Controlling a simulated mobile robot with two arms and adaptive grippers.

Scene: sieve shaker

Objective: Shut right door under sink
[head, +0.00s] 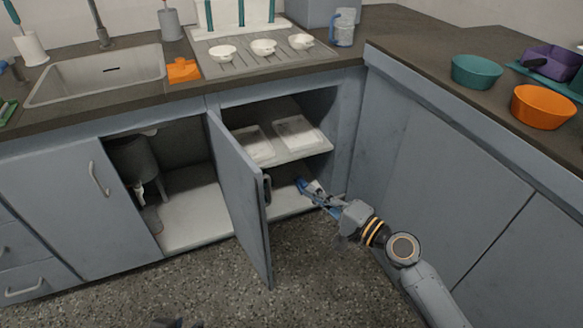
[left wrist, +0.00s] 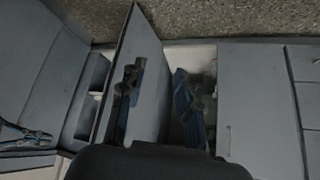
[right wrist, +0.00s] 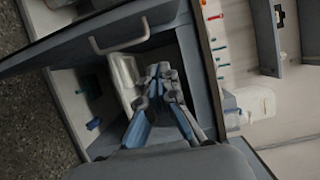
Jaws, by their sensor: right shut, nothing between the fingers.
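The right door under the sink (head: 238,190) stands swung out into the room, hinged beside the middle post. Its dark-looking handle (head: 267,190) shows on the right-hand, outer side. The door (left wrist: 142,55) and, in the right wrist view, its pale handle (right wrist: 122,43) also show. My right gripper (head: 304,186) is shut and empty, to the right of the door's outer face, in front of the shelved compartment; I see no contact with the door.
The cupboard under the sink (head: 190,205) is open and holds a dark bin-like shape (head: 135,160). The left door (head: 60,205) is shut. An open compartment with a shelf (head: 300,150) is to the right. A side cabinet (head: 450,180) bounds the right; the speckled floor (head: 320,270) in front is clear.

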